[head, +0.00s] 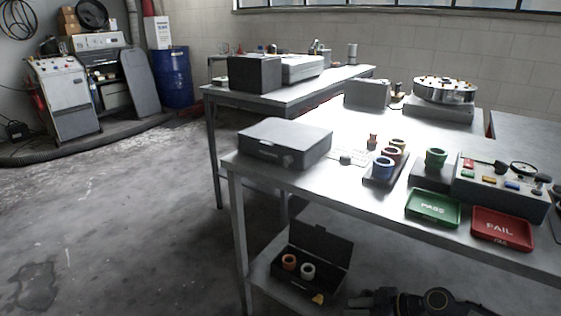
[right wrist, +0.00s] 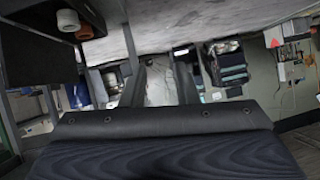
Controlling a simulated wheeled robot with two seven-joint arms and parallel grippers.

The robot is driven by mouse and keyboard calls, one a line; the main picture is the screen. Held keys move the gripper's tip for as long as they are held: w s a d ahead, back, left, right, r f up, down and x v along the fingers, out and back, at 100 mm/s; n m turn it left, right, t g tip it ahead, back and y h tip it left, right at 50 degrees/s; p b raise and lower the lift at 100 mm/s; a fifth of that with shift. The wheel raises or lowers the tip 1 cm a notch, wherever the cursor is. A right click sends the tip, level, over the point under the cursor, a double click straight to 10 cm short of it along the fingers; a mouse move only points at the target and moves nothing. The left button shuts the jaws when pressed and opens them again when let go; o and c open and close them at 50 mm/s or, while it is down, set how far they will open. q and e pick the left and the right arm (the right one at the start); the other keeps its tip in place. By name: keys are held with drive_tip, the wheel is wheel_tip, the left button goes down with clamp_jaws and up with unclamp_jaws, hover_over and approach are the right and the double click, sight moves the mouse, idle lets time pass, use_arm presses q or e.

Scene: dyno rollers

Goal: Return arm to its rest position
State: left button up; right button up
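My right arm shows low in the head view, dark with yellow marks, in front of the table's lower shelf. Its gripper (head: 358,301) points left and is small and dark there, to the right of the open black case. In the right wrist view two dark fingers of the gripper (right wrist: 160,88) stand apart with nothing between them, so it is open and empty. My left gripper is not in view.
The steel table (head: 330,179) stands above and behind the gripper. An open black case (head: 335,250) with two rollers sits on its lower shelf (head: 262,268). A green PASS tray (head: 433,208) and a red FAIL tray (head: 502,229) lie near the front edge. Floor at left is clear.

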drive_tip(key=s+r+m+h, duration=0.3)
drive_tip(key=s+r+m, duration=0.3)
drive_tip(key=s+r, duration=0.5)
drive_tip(key=s+r+m+h, duration=0.4)
drive_tip(key=s+r+m, duration=0.3)
drive_tip(key=s, duration=0.8)
wheel_tip(320, 180, up, 27)
drive_tip(key=p, duration=2.7)
drive_tip(key=shift+d+f+t, duration=0.15)
drive_tip(key=shift+d+t, duration=0.15)
drive_tip(key=shift+d, duration=0.1)
drive_tip(key=shift+s, duration=0.1)
